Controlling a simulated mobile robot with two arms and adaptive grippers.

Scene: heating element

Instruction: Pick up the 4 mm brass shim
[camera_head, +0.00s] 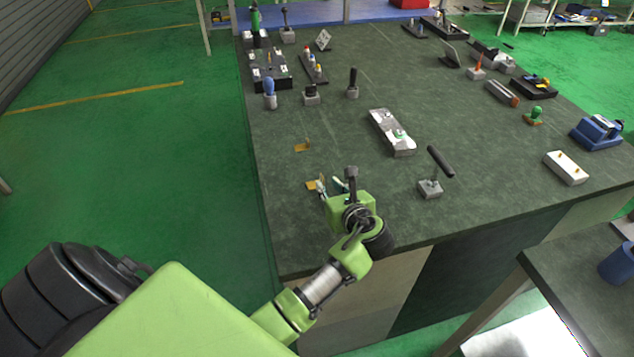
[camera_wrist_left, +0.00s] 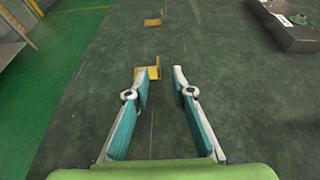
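Two small brass-coloured angled pieces lie on the dark green table top. The nearer brass piece (camera_head: 312,185) is right by my left gripper (camera_head: 330,185); the farther brass piece (camera_head: 302,147) lies beyond it. I cannot read which one is the 4 mm shim. In the left wrist view my left gripper (camera_wrist_left: 160,72) is open and empty, its two fingers apart. The nearer brass piece (camera_wrist_left: 154,71) shows at the left fingertip, partly hidden by it. The farther brass piece (camera_wrist_left: 153,22) lies well ahead. My right gripper is not in view.
A grey block with white parts (camera_head: 391,133) lies right of the brass pieces. A lever on a grey base (camera_head: 430,188) stands right of my left gripper. Several knobs and fixtures, such as a blue knob (camera_head: 269,87), line the far side. Table around the brass pieces is clear.

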